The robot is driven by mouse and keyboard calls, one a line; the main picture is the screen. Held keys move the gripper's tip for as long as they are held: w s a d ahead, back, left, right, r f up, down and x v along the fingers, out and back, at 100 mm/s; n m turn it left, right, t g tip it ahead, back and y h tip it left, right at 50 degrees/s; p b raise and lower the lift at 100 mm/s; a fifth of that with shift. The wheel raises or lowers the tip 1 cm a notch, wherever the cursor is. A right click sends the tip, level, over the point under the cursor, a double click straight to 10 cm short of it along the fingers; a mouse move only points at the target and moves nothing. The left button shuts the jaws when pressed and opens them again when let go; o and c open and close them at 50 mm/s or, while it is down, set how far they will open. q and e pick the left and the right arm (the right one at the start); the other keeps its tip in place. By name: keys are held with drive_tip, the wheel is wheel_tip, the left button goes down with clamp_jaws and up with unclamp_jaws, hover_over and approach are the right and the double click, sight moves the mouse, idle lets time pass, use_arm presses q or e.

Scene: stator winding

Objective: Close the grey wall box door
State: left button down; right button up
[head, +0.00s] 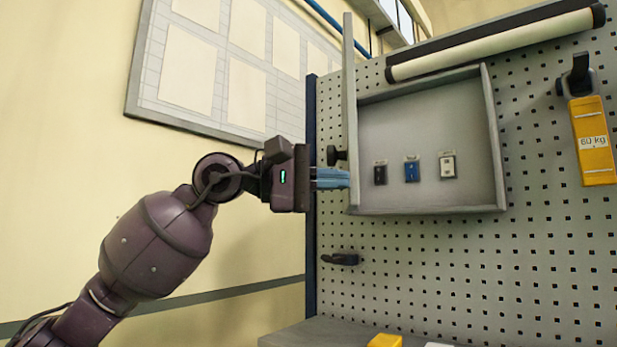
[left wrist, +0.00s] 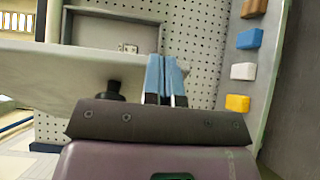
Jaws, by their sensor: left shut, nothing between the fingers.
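The grey wall box (head: 425,90) hangs on the perforated panel, and its open front shows a black, a blue and a white tag-like item inside. Its door (head: 350,110) stands open at the box's left side, seen nearly edge-on, with a black knob (head: 335,155) on its left face. My left gripper (head: 338,178) is shut and empty, its blue fingers at the door's left face just below the knob. In the left wrist view the door (left wrist: 60,75) spreads left of the fingers (left wrist: 165,80), with the knob (left wrist: 108,90) beside them. I cannot tell whether they touch the door. My right gripper is not in view.
A white roll (head: 490,45) with black ends lies above the box. A yellow 60 kg tool (head: 592,140) hangs to the right. A black hook (head: 340,259) juts out below the box. Several coloured blocks, one yellow (head: 385,340), lie on the bench below.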

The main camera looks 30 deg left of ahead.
use_arm(q)
drive_tip(key=s+p+x, duration=0.1)
drive_tip(key=x, duration=1.8)
drive_tip(key=w+d+n+t+y, duration=0.2)
drive_tip(key=w+d, duration=0.2)
drive_tip(key=w, duration=0.5)
drive_tip(key=w+d+n+t+y+p, duration=0.1)
drive_tip(key=w+d+n+t+y, duration=0.1)
drive_tip(key=w+d, duration=0.3)
drive_tip(key=w+y, duration=0.1)
drive_tip(key=w, duration=0.3)
drive_tip(key=shift+w+d+n+t, duration=0.15)
drive_tip(key=shift+n+t, duration=0.15)
drive_tip(key=shift+t, duration=0.1)
drive_tip(key=shift+f, duration=0.1)
